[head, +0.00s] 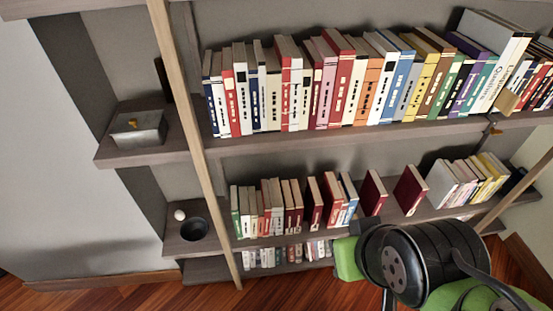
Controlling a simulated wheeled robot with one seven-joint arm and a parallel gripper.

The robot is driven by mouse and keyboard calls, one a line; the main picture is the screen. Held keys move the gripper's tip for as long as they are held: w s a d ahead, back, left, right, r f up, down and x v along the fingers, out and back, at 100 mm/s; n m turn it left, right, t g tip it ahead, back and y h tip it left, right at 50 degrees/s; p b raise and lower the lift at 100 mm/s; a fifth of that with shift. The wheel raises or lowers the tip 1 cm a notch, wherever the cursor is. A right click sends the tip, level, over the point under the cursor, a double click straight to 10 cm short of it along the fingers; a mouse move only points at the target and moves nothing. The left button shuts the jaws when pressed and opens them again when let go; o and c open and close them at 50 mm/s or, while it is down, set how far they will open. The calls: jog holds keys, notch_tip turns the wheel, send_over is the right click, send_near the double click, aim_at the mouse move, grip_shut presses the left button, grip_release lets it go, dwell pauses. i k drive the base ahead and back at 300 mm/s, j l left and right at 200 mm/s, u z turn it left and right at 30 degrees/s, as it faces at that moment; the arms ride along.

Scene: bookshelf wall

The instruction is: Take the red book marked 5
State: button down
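Several dark red books stand on the lower book shelf (300,235) in the head view. One dark red book (410,190) stands somewhat apart toward the right. Another dark red book (373,193) stands to its left, with a gap between them. A further dark red book (314,202) stands in the row to the left. Brighter red books, such as one red book (232,102), stand on the upper shelf. No number 5 can be read at this size. My arm shows at the lower right, in front of the shelves; my gripper's fingers cannot be seen.
The upper shelf (270,142) is packed with many-coloured books. A wooden upright (190,130) divides the shelves from side ledges holding a grey box (139,129) and a dark bowl (194,229). A lowest shelf holds small books. Wooden floor (120,295) is clear at lower left.

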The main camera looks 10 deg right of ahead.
aim_at(410, 189)
jog(key=z, duration=1.4)
jog(key=i+l+u, duration=0.1)
jog(key=l+u, duration=0.35)
jog(key=l, duration=0.65)
jog(key=k+l+u, duration=0.1)
jog(key=l+u, duration=0.35)
jog(key=l, duration=0.6)
